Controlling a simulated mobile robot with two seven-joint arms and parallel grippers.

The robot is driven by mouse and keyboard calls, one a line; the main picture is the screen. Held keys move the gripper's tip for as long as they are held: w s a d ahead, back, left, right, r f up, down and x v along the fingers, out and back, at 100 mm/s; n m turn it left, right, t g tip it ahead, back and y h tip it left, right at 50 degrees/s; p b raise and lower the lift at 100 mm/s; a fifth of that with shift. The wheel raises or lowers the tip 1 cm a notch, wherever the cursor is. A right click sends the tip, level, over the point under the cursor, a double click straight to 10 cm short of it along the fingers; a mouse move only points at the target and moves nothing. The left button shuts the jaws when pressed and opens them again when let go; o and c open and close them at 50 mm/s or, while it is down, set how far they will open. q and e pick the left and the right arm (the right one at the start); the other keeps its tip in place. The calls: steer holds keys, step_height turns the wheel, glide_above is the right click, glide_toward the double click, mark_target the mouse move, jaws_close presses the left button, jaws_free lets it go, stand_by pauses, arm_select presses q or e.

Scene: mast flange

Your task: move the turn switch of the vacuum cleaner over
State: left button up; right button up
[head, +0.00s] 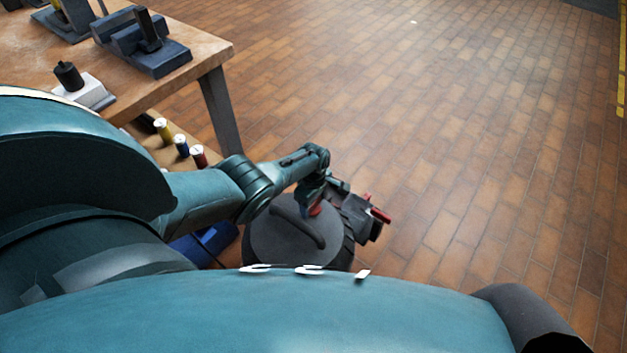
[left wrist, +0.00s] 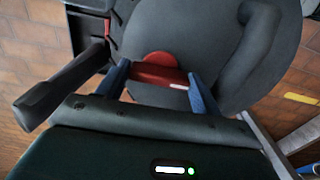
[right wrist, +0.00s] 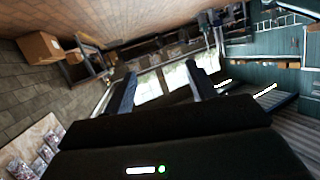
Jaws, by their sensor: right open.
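The vacuum cleaner (head: 270,243) stands on the floor, a dark round body with a curved handle (head: 302,228) on its grey lid. Its red turn switch (left wrist: 160,74) sits on the lid near the rim in the left wrist view, a bar with a rounded part behind it. My left gripper (left wrist: 158,68) is open, with one blue finger at each end of the red bar. I cannot tell whether the fingers touch it. In the head view my left gripper (head: 314,206) reaches down over the lid and hides part of the switch. My right gripper (right wrist: 160,70) is open and empty, away from the cleaner.
A wooden workbench (head: 205,50) with a dark vise-like tool (head: 150,45) stands at the upper left. Several coloured cans (head: 181,145) stand on its lower shelf. A dark attachment with red parts (head: 362,217) sits at the cleaner's right. The tiled floor beyond is clear.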

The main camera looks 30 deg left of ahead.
arm_select(q)
steer(key=o, duration=0.4)
steer(key=shift+a, duration=0.1)
steer(key=shift+o, duration=0.2)
arm_select(e)
steer(key=shift+s, duration=0.1)
arm_select(q)
steer(key=shift+r, duration=0.1)
steer(key=shift+r+p, duration=0.25)
steer(key=shift+p, duration=0.1)
step_height(320, 180, up, 6)
steer(key=p, duration=0.5)
step_height(320, 180, up, 6)
steer(key=p, duration=0.4)
steer(key=shift+r, duration=0.25)
arm_select(e)
steer(key=shift+w+a+r+n+g, duration=0.25)
steer(key=shift+a+r+g, duration=0.15)
steer(key=shift+g, duration=0.15)
steer(key=shift+w+a+r+n+g, duration=0.2)
steer(key=shift+a+r+g, duration=0.2)
steer(key=shift+g, duration=0.15)
arm_select(q)
steer(key=shift+s, duration=0.1)
